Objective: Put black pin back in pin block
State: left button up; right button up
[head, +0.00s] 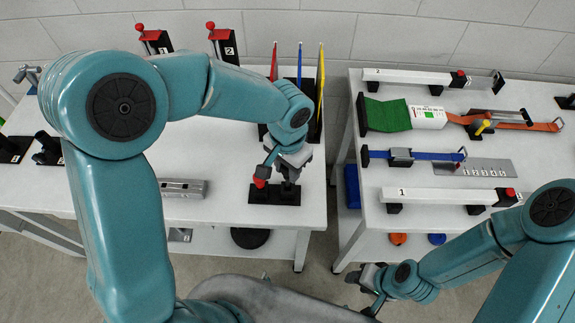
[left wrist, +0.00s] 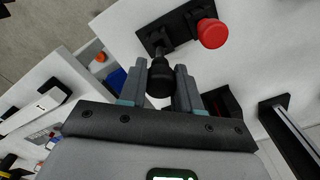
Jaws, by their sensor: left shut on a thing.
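The black pin block (head: 267,197) lies near the front right of the left table. A red-knobbed pin (head: 262,174) stands at its left side. My left gripper (head: 289,184) is over its right part, pointing down. In the left wrist view, my left gripper (left wrist: 161,88) is shut on the black pin (left wrist: 160,83) by its dark knob. The pin's thin shaft points toward the black block (left wrist: 155,40), beside the red knob (left wrist: 212,32). I cannot tell whether its tip is in a hole. My right gripper (head: 367,277) hangs low between the tables; its jaws are unclear.
Red, blue and yellow upright pieces (head: 299,65) stand behind my left gripper. A grey metal block (head: 183,188) lies to the left on the table. The right table (head: 405,225) holds straps, bars and a green pad, across a gap.

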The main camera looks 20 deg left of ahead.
aim_at(288, 186)
pick_arm(q)
jog(key=shift+f, duration=0.2)
jog(key=shift+f+b, duration=2.3)
jog(key=shift+f, duration=0.05)
jog(key=o, duration=1.1)
jog(key=shift+r, duration=0.15)
jog(key=shift+r, duration=0.15)
notch_tip(288, 186, up, 16)
jog(key=shift+r, duration=0.1)
jog(key=shift+s, duration=0.15)
